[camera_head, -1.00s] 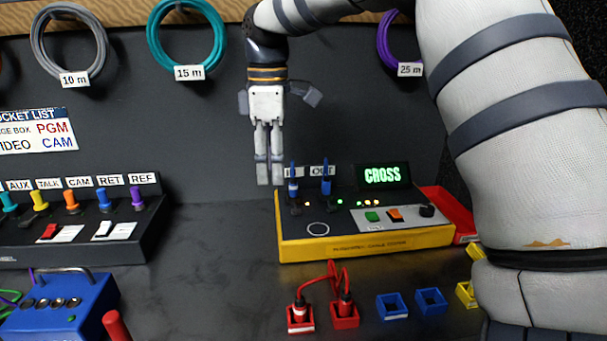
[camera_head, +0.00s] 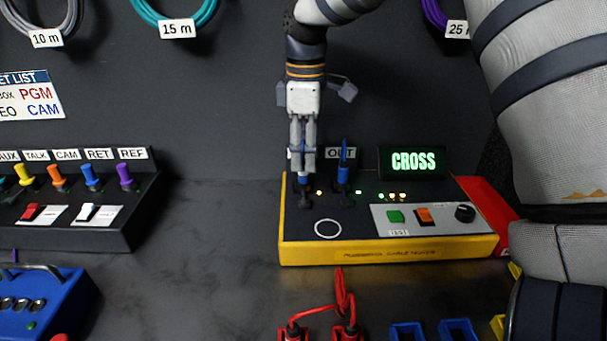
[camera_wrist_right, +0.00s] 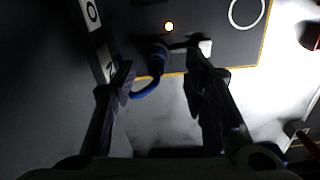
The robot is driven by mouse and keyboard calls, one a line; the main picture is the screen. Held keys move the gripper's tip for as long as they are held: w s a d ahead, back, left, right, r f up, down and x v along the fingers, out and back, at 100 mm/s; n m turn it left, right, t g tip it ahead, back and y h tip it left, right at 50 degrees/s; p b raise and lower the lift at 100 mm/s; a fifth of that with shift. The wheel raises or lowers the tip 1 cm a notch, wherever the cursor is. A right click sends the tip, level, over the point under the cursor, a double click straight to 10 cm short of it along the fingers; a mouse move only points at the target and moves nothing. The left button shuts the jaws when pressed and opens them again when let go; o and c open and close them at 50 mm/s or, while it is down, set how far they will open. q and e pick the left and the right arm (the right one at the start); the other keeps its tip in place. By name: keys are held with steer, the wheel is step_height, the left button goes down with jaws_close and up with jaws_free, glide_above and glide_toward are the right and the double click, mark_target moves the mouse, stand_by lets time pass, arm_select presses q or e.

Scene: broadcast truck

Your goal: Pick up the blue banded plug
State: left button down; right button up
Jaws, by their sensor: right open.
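Two blue plugs stand upright in the yellow-edged cable tester (camera_head: 300,252). The left plug (camera_head: 305,184) is mostly hidden behind my right gripper's fingers; the right plug (camera_head: 343,174) stands clear under the OUT label. I cannot make out which one is banded. My right gripper (camera_head: 302,168) points down over the left plug. In the right wrist view, that plug (camera_wrist_right: 157,60) with its blue cable lies between the open fingers (camera_wrist_right: 160,75), with no clear contact on either side. My left gripper is not in view.
The tester's CROSS display (camera_head: 413,161) and buttons are right of the plugs. A red tray (camera_head: 486,207) lies behind its right end. A socket panel (camera_head: 75,238) with coloured plugs stands left. Red plugs and blue holders sit in front. The table between panel and tester is clear.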

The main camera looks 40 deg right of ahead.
mark_target(303, 161)
steer(key=f, duration=0.4)
steer(key=shift+w+f, duration=0.3)
steer(key=shift+f, duration=0.05)
steer(key=shift+c, duration=0.5)
jaws_close()
